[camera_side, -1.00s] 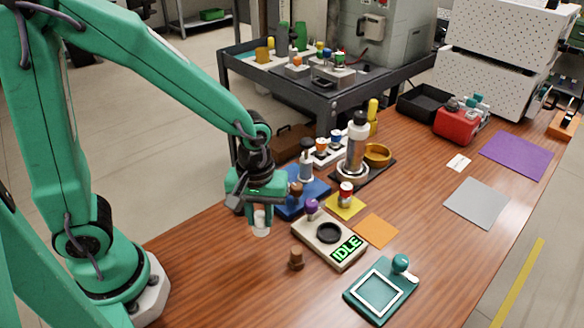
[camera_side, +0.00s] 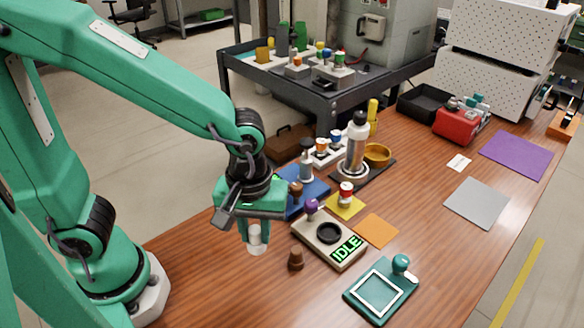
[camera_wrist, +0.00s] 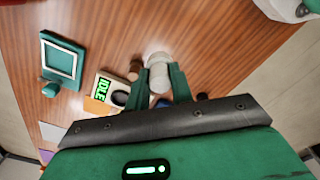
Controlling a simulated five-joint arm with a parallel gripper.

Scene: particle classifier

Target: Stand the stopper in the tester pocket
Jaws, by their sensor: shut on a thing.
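My gripper (camera_side: 256,236) is shut on a white stopper (camera_side: 256,243), which hangs roughly upright between the fingers with its wider end down. In the wrist view the stopper (camera_wrist: 158,70) shows pale between the green fingertips of my gripper (camera_wrist: 160,82). I cannot tell how far it is above the table. The tester (camera_side: 330,243) is a beige box to the right of my gripper, with a round black pocket (camera_side: 328,233) and a green IDLE display (camera_side: 347,248). The pocket looks empty. The tester (camera_wrist: 112,85) is left of the fingers in the wrist view.
A brown peg (camera_side: 296,259) stands between my gripper and the tester. A purple-topped piece (camera_side: 312,209) is at the tester's back-left corner. A teal framed stand (camera_side: 364,311) lies in front right. Blue (camera_side: 318,190), yellow (camera_side: 343,209) and orange (camera_side: 377,230) mats lie behind.

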